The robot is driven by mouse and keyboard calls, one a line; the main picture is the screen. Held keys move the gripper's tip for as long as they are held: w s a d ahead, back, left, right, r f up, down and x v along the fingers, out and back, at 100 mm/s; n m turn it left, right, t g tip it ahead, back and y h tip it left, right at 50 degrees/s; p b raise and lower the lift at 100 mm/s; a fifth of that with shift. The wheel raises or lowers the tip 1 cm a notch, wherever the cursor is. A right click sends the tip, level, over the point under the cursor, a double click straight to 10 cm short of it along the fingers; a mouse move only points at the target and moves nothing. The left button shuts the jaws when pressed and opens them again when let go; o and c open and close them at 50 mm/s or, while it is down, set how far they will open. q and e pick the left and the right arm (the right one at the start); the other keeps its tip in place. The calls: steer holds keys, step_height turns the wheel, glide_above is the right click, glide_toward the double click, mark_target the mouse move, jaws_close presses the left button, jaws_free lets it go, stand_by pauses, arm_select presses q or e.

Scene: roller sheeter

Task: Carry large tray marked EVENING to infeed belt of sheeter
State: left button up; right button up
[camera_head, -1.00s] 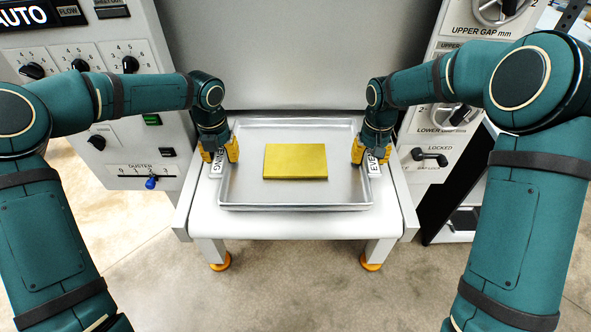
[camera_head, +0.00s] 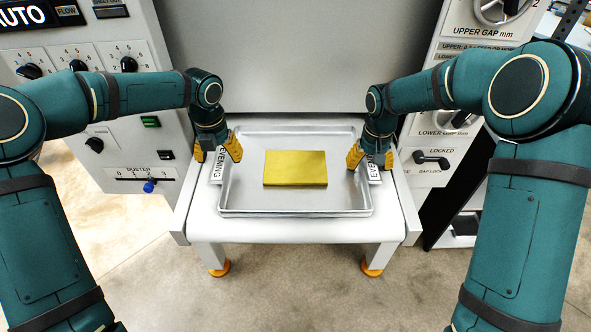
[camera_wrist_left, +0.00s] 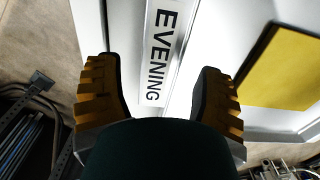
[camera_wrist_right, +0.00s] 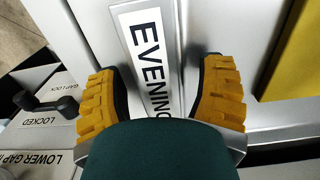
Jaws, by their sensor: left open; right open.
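The large metal tray (camera_head: 290,209) rests on the white infeed table of the sheeter, with a yellow slab (camera_head: 295,169) lying inside it. Its left and right rims carry EVENING labels, seen in the left wrist view (camera_wrist_left: 158,55) and the right wrist view (camera_wrist_right: 150,60). My left gripper (camera_head: 218,155) is open, its yellow fingers apart on either side of the tray's left rim. My right gripper (camera_head: 369,160) is open, its fingers on either side of the right rim. In both wrist views the rim lies between the fingers, with gaps beside it.
The white infeed table (camera_head: 290,230) has a little bare surface around the tray and stands on orange feet. A panel with knobs and a blue duster slider (camera_head: 149,186) is at the left. A panel with a LOCKED lever (camera_head: 432,160) is at the right. A grey wall is behind.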

arm_select(q)
step_height(320, 180, up, 10)
arm_select(e)
step_height(320, 180, up, 12)
stand_by(0.7)
arm_select(q)
steer(key=shift+f, duration=0.15)
